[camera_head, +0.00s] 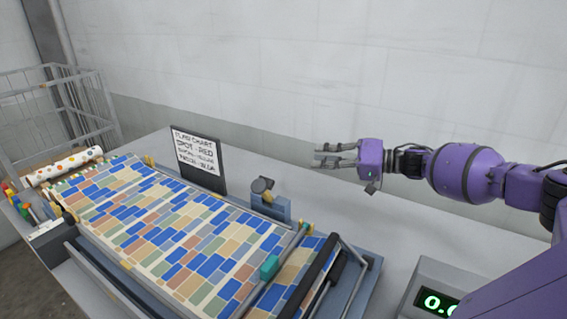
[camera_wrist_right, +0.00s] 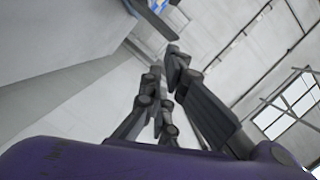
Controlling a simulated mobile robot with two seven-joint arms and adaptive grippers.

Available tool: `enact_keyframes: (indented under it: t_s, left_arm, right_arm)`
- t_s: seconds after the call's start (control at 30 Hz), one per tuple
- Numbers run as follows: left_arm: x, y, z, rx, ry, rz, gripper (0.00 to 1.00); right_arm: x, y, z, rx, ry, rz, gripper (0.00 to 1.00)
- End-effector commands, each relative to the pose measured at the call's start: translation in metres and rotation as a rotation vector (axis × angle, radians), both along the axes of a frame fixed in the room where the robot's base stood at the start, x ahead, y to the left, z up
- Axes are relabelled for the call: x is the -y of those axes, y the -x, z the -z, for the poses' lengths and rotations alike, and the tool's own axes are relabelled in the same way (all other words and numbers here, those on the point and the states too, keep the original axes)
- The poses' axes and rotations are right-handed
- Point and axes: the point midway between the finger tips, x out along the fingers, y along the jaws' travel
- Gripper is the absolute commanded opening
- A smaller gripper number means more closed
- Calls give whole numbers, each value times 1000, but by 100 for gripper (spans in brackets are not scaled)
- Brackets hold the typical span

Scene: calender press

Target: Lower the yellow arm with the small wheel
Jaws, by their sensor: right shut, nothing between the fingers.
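On the far side of the press, a grey-blue block (camera_head: 276,206) carries a small dark round part (camera_head: 261,186), which may be the small wheel. A small yellowish bit (camera_head: 267,197) shows next to it; I cannot make out a full yellow arm or its angle. My right gripper (camera_head: 322,155) is shut and empty, with its fingers pointing left. It is above and to the right of the block, apart from it. In the right wrist view the dark fingers (camera_wrist_right: 163,68) hold nothing. My left gripper is not in view.
Patterned sheet (camera_head: 170,230) covers the press bed. A black sign (camera_head: 198,160) stands behind it. A teal piece (camera_head: 270,267) sits on a rail. A box with a green display (camera_head: 436,303) stands at front right. The grey table right of the block is bare.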

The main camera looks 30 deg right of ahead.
Motion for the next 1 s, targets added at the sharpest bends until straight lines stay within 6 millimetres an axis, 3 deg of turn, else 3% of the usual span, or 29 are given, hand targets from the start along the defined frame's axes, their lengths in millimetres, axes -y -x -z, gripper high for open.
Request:
enact_keyframes:
  t_s: [0.2, 0.43, 0.9, 1.0]
  left_arm:
    - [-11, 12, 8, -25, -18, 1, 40]
    - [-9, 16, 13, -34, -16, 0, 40]
    - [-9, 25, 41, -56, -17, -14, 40]
    - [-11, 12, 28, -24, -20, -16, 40]
  right_arm:
    - [0, 0, 0, 0, 0, 0, 0]
    - [-8, -8, 4, -3, 0, -1, 0]
    - [-66, -72, 19, -6, -1, -2, 0]
    - [-77, -68, 19, -4, -2, -2, 0]
